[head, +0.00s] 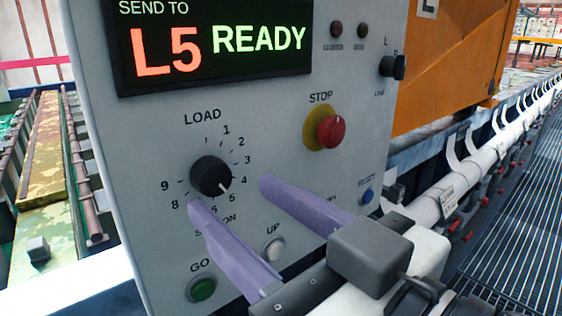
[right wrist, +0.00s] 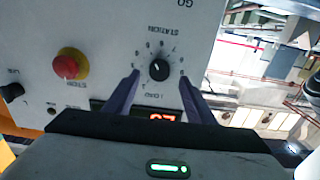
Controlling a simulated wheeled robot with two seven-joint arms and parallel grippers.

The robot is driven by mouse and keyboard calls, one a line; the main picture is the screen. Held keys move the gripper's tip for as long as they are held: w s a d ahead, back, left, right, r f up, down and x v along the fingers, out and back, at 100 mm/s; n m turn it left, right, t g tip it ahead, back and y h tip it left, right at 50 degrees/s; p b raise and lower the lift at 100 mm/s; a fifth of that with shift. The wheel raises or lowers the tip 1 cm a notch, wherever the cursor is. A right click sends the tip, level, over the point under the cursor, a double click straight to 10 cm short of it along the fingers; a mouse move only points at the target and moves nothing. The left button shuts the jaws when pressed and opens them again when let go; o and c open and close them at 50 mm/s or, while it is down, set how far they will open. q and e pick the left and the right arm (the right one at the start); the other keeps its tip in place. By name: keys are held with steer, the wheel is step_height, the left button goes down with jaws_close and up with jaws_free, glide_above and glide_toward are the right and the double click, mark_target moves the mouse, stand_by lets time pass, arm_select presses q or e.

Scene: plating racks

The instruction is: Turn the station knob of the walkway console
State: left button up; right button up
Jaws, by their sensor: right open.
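The console (head: 100,150) is a tilted grey panel. Its black round station knob (head: 211,175) sits in a ring of numbers, with LOAD above and a partly covered STATION label below. The knob's white mark points to the lower right, at about 5. The display (head: 215,45) reads SEND TO L5 READY. My right gripper (head: 229,193) is open, its two purple fingers reaching towards the knob from the lower right. In the right wrist view, the knob (right wrist: 159,70) shows between the open fingertips (right wrist: 158,78); I cannot tell whether they touch it. My left gripper is out of view.
A red stop button (head: 331,131) on a yellow collar is right of the knob. A green GO button (head: 202,289), a pale UP button (head: 273,249) and a blue button (head: 366,195) are lower down. A black selector (head: 393,67) is at upper right. A grated walkway (head: 520,200) lies at right.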

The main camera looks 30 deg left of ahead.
mark_target(217, 183)
steer(key=shift+x, duration=2.3)
steer(key=shift+d, duration=0.1)
steer(key=c, duration=1)
